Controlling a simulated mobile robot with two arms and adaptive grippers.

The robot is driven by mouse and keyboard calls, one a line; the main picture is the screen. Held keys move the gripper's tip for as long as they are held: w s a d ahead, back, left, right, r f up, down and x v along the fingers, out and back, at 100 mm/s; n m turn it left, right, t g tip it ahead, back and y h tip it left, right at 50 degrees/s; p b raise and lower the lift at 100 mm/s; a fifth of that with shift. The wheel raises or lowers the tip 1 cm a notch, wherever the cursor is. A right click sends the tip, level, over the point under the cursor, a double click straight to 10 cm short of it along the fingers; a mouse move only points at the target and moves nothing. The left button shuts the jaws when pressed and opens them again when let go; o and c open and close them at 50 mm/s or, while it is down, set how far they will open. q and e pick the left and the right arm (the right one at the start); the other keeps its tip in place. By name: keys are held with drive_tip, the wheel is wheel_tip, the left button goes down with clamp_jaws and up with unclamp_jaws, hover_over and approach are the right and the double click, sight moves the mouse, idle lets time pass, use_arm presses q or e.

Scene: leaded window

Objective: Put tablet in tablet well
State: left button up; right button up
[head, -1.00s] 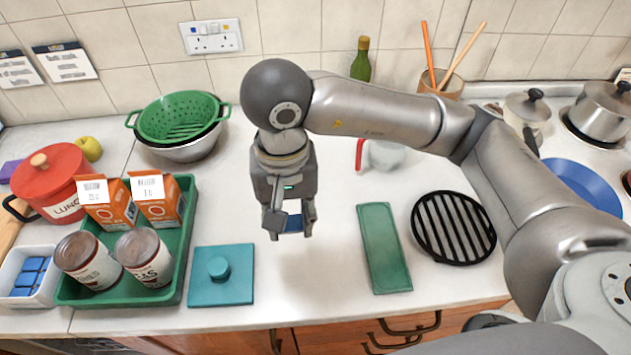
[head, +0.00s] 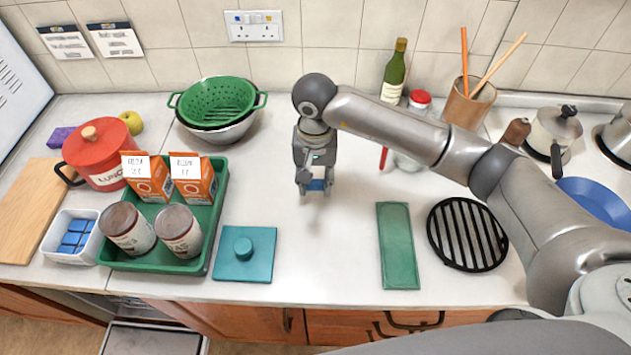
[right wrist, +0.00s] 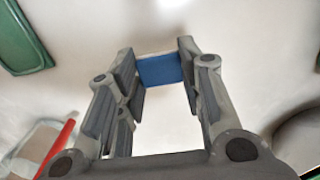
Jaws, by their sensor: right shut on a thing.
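My right gripper (head: 316,190) is shut on a small blue tablet (head: 317,184) and holds it above the middle of the white counter. In the right wrist view the blue tablet (right wrist: 160,70) sits between the fingertips, with pale counter beyond. More blue tablets (head: 76,238) lie in a white tub (head: 58,255) at the left. A flat grey panel with a dark rim (head: 150,341) shows below the counter's front edge at lower left, partly cut off. I cannot make out a tablet well. My left gripper is not in view.
A green tray (head: 215,225) holds cans and orange cartons. A teal lidded square (head: 262,266), a green slab (head: 398,250) and a black grate (head: 468,235) lie near the front. A colander (head: 217,103), bottle (head: 395,72) and red-lidded jar (head: 418,100) stand behind. Counter around my gripper is clear.

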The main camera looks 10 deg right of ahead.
sight(315, 181)
drive_tip(key=shift+w+d+f, duration=0.1)
drive_tip(key=shift+w+f, duration=0.1)
drive_tip(key=shift+f, duration=0.1)
drive_tip(key=shift+f+p, duration=0.95)
drive_tip(key=shift+p, duration=0.05)
drive_tip(key=shift+f, duration=0.6)
drive_tip(key=shift+f, duration=0.1)
drive_tip(key=shift+w+f, duration=0.1)
drive_tip(key=shift+f, duration=0.05)
drive_tip(key=o, duration=0.8)
